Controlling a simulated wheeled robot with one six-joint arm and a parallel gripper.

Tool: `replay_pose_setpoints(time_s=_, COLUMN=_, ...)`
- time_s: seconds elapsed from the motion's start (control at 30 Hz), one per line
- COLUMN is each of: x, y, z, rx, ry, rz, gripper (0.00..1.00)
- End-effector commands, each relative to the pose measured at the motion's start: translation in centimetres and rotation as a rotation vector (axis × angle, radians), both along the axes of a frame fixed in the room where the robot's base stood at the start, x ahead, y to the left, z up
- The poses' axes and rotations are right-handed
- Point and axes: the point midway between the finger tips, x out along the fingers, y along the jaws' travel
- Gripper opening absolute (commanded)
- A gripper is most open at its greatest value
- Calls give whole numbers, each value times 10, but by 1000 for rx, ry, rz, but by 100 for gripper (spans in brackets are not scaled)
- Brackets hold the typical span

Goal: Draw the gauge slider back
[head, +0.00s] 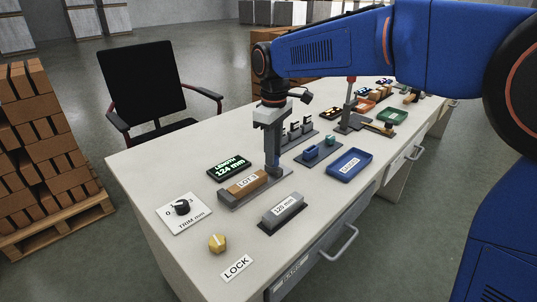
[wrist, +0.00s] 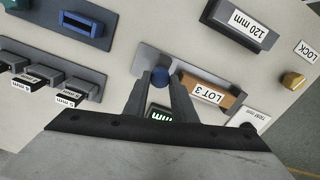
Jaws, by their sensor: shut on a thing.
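The gauge is a grey base (head: 237,201) on the white bench, with an orange-brown block labelled LOT 3 (head: 247,186) lying on it; the block also shows in the wrist view (wrist: 213,93). The gauge slider has a blue round knob (wrist: 160,79), just beside the block's end. My gripper (head: 273,168) points down at that end of the gauge, and its fingers are shut on the slider knob. The fingers hide most of the slider in the head view. Behind the gauge, a dark display (head: 230,166) reads LENGTH 124 mm; my fingers partly cover it in the wrist view.
A grey block labelled 120 mm (head: 283,211) stands in front of the gauge. A trim dial (head: 183,208), a yellow knob (head: 217,242) and a LOCK label (head: 237,268) are to the left. Right are a blue tray (head: 349,163) and a fixture with a blue part (head: 318,152).

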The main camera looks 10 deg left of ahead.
Motion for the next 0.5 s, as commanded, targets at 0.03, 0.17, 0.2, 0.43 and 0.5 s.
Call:
replay_pose_setpoints(time_s=0.03, x=3, y=-2, z=1, rx=-1, ry=-6, rz=0, gripper=0)
replay_pose_setpoints(time_s=0.17, x=3, y=-2, z=1, rx=-2, ry=-7, rz=0, gripper=0)
replay_pose_setpoints(time_s=0.2, x=3, y=-2, z=1, rx=-2, ry=-8, rz=0, gripper=0)
replay_pose_setpoints(time_s=0.43, x=3, y=-2, z=1, rx=-1, ry=-6, rz=0, gripper=43)
replay_pose_setpoints(time_s=0.5, x=3, y=-2, z=1, rx=-1, ry=-6, rz=0, gripper=43)
